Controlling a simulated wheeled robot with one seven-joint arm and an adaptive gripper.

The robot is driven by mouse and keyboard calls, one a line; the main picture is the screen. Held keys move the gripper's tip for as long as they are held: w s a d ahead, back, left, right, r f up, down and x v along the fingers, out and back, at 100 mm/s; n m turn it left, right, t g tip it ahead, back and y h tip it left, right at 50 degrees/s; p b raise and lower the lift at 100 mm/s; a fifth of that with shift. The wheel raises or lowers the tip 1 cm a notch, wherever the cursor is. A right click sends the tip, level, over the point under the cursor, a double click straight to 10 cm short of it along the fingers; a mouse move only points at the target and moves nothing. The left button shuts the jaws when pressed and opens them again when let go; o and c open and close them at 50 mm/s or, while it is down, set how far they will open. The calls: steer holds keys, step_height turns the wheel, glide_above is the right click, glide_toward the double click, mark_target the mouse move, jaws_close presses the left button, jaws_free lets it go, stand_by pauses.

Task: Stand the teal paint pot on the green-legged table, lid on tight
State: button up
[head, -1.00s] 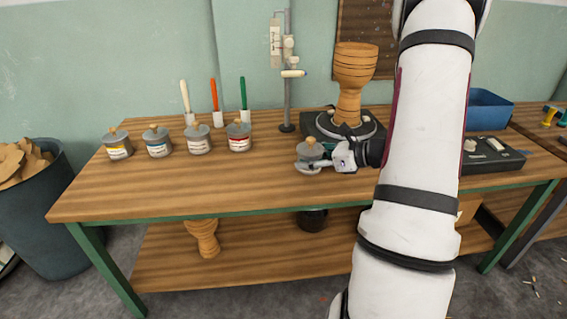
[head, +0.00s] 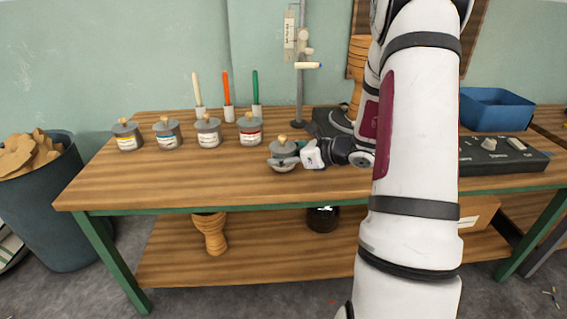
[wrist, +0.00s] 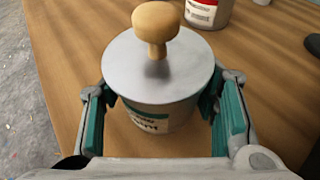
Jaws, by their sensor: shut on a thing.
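The paint pot (head: 284,158) stands upright at or just above the top of the green-legged table (head: 170,184), near its front edge; I cannot tell if its base touches. In the wrist view the pot (wrist: 155,116) has a white label with a teal band and a grey lid (wrist: 160,70) with a wooden knob. The lid sits over the pot's mouth and looks level; how tight it is cannot be seen. My gripper (head: 290,160) is shut on the pot's sides, and its teal-padded fingers (wrist: 165,108) show on both sides of the pot.
Several lidded pots stand in a row to the left, the red-labelled one (head: 250,131) closest. Three upright brushes (head: 227,95) stand behind them. A turntable with a wooden goblet drum (head: 357,85) is behind my arm. A control box (head: 500,155) and blue bin (head: 495,110) are at right. The front left tabletop is clear.

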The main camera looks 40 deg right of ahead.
steer(key=shift+f, duration=0.6)
steer(key=shift+f+b, duration=0.2)
steer(key=shift+b, duration=0.1)
steer(key=o, duration=1.3)
steer(key=shift+r, duration=0.2)
